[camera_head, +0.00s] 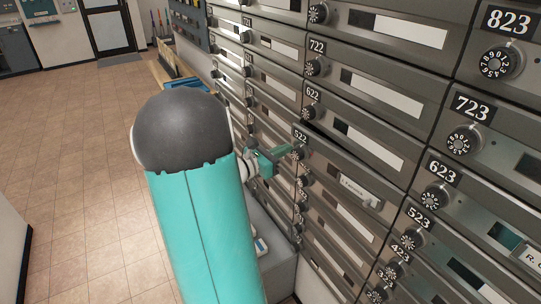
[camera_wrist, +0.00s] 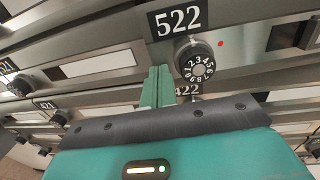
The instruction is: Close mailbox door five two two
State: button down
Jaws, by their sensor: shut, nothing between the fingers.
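Mailbox door five two two (camera_head: 325,160) is a grey metal door in the middle of the bank in the head view. Its 522 plate (camera_wrist: 179,22) and round number dial (camera_wrist: 195,62) show large in the wrist view. A dark line runs along the door's upper edge in the head view; I cannot tell how far the door stands out. My gripper (camera_head: 286,151) has green fingers, shut and empty, just left of the 522 dial. In the wrist view the fingertips (camera_wrist: 158,70) are below the 522 plate, beside the dial. I cannot tell whether they touch the door.
Doors 622 (camera_head: 312,94), 722 (camera_head: 317,47) and 523 (camera_head: 419,219) surround it, each with a protruding dial. The 422 plate (camera_wrist: 187,90) is partly hidden behind my gripper. A grey box (camera_head: 285,265) stands low by the bank. Open tiled floor (camera_head: 80,170) lies to the left.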

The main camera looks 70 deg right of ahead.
jog(key=shift+s+d, duration=0.15)
jog(key=shift+d, duration=0.1)
